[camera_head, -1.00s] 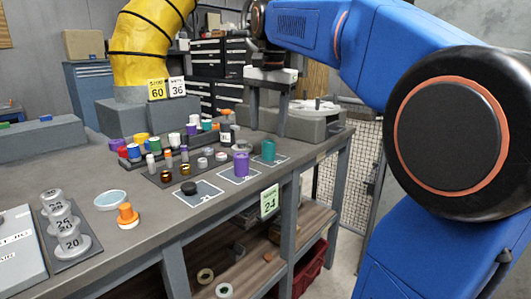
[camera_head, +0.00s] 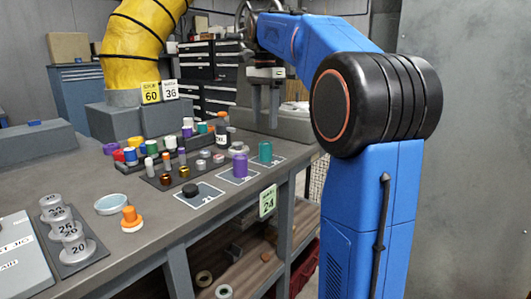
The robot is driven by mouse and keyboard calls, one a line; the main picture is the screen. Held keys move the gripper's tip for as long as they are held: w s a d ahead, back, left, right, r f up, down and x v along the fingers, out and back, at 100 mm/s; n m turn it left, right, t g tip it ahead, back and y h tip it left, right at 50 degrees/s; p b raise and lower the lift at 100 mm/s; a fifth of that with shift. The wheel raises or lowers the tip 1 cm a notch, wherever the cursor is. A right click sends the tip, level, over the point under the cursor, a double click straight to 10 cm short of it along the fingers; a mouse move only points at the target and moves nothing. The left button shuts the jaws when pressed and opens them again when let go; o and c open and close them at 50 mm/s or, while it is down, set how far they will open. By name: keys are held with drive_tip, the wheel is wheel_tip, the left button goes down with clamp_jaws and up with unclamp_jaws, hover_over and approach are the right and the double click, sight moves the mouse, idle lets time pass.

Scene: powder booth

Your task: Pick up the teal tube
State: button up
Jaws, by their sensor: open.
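The teal tube (camera_head: 265,152) stands upright on a marked grey square near the right front edge of the bench. My gripper (camera_head: 264,116) hangs pointing down above and behind the tube in the picture, with its two fingers apart and nothing between them. The fingertips look clear of the tube, though the exact depth between them is hard to tell. A purple tube (camera_head: 240,165) stands on the marked square just left of the teal one.
A black puck (camera_head: 190,190) lies on the leftmost marked square. Racks of small coloured tubes and caps (camera_head: 165,155) stand behind. A number 24 card (camera_head: 267,201) hangs at the front edge. An orange stopper (camera_head: 130,218) and weights (camera_head: 68,232) stand left.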

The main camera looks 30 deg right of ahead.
sight(266, 148)
wheel_tip(266, 148, down, 6)
drive_tip(key=shift+f, duration=0.15)
drive_tip(key=shift+w+d+f, duration=0.15)
drive_tip(key=shift+f, duration=1.15)
drive_tip(key=shift+w+d+f, duration=0.1)
drive_tip(key=shift+d+f, duration=0.05)
drive_tip(key=shift+f, duration=1.1)
drive_tip(key=shift+c, duration=0.2)
drive_tip(key=c, duration=1.2)
drive_tip(key=shift+r, duration=0.15)
